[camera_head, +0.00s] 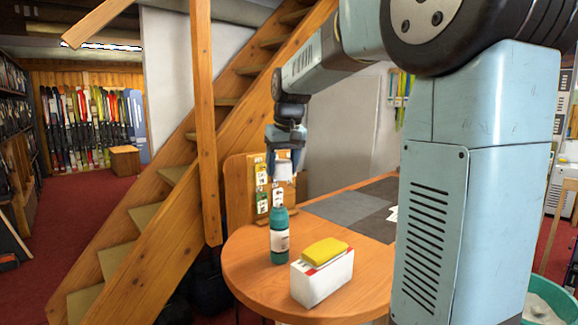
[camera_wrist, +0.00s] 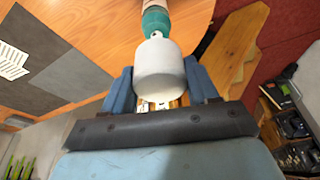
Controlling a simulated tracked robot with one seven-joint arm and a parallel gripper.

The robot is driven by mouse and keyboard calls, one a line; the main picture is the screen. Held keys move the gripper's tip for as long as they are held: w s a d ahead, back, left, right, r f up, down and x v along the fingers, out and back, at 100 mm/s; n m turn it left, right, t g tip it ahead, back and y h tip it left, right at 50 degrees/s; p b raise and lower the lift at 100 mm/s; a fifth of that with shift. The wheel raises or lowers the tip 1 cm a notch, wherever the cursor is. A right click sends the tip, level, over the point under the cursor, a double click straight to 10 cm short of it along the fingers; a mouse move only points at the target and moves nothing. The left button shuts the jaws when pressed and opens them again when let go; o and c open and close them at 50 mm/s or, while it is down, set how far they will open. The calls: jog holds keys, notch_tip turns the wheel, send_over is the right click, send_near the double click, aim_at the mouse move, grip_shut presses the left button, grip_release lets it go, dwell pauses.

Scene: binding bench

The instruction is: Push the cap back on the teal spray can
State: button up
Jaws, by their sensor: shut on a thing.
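The teal spray can (camera_head: 279,238) stands upright on the round end of the wooden table, with a pale label on its side. Its bare top with a small nozzle shows in the wrist view (camera_wrist: 156,22). My gripper (camera_head: 285,165) is above the can and is shut on a white cap (camera_wrist: 159,72). The cap sits between the two blue fingers in the wrist view.
A white box (camera_head: 322,281) with a yellow sponge-like block (camera_head: 325,251) on it stands right of the can. Behind is a wooden board (camera_head: 240,183) with cards. A dark grey mat (camera_head: 350,213) covers the table's far part. A wooden staircase (camera_head: 160,215) rises at left.

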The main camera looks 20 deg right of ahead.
aim_at(279, 166)
jog(key=shift+w+r+x, duration=0.1)
jog(key=shift+w+x, duration=0.15)
jog(key=shift+x, duration=1)
jog(key=shift+w+r+x, duration=0.1)
jog(key=shift+w+x, duration=0.15)
jog(key=shift+x, duration=0.95)
jog(key=shift+w+x, duration=0.25)
jog(key=shift+x, duration=1)
jog(key=shift+d+f, duration=0.2)
jog(key=shift+f, duration=1.8)
dwell(0.5)
jog(key=o, duration=1.2)
jog(key=shift+o, duration=0.2)
jog(key=shift+o, duration=0.7)
jog(key=shift+r, duration=0.15)
